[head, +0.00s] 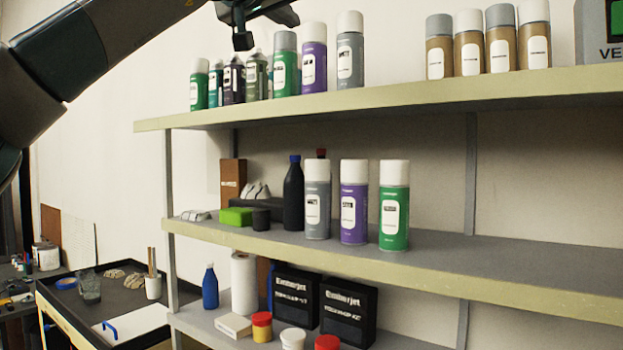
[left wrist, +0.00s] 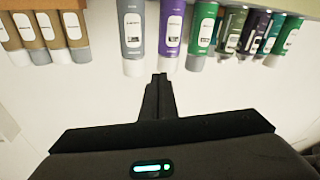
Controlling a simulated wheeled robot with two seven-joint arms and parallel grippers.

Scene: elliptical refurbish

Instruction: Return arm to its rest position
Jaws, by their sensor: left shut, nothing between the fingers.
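My left arm comes in from the upper left of the head view. Its gripper (head: 242,40) is at the top, in front of the spray cans on the top shelf, with its fingers pointing down. In the left wrist view the fingers (left wrist: 158,85) are closed together, with nothing between them. Their tips appear close to a grey can (left wrist: 132,38) and a purple can (left wrist: 172,35), with no clear contact. The right gripper is not in view.
The top shelf (head: 400,100) holds several cans, with brown ones (head: 470,45) at right. The middle shelf (head: 450,265) holds a grey, a purple and a green can (head: 394,205), plus a black bottle (head: 293,195). A dark tray table (head: 125,320) stands lower left.

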